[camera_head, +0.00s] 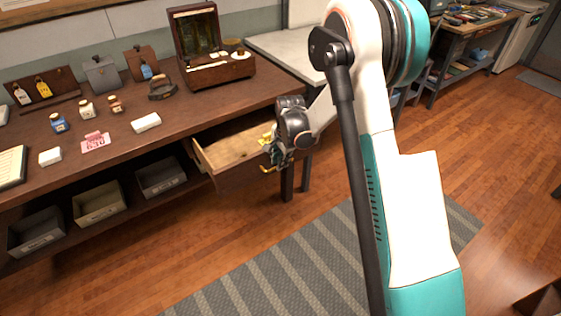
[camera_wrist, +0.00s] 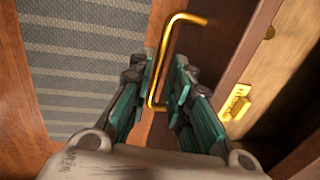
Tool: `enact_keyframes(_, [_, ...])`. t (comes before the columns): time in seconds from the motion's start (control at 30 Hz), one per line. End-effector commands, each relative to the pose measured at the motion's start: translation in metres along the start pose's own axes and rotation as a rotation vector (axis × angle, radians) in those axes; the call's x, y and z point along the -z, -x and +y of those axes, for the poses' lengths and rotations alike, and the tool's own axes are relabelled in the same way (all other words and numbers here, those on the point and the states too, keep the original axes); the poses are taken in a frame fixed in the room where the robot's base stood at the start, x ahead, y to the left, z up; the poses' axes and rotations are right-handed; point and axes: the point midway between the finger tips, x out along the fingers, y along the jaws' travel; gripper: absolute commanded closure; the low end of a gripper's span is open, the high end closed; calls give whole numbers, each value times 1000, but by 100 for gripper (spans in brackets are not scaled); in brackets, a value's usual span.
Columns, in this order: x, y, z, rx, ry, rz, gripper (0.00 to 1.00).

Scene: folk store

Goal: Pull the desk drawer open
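In the wrist view, the brass bar handle (camera_wrist: 168,45) runs between the two teal-padded fingers of my gripper (camera_wrist: 158,64). The fingers are apart on either side of the bar, with no clear clamp on it. The dark drawer front (camera_wrist: 222,40) lies right of the handle.
A striped grey rug (camera_head: 300,262) covers the floor before the desk. An open wooden box (camera_head: 215,70), bottles and small goods stand on the desktop. Bins (camera_head: 100,203) sit on the shelf below. The floor in front of the drawer is free.

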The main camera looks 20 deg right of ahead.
Motion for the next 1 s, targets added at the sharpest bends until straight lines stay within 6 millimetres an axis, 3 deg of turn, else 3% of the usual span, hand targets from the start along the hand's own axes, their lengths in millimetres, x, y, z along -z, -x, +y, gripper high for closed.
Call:
enact_keyframes(0.53, [0,96,1,0,-1,0,82])
enact_keyframes(0.73, [0,110,1,0,-1,0,82])
enact_keyframes(1.0, [0,112,0,0,0,0,82])
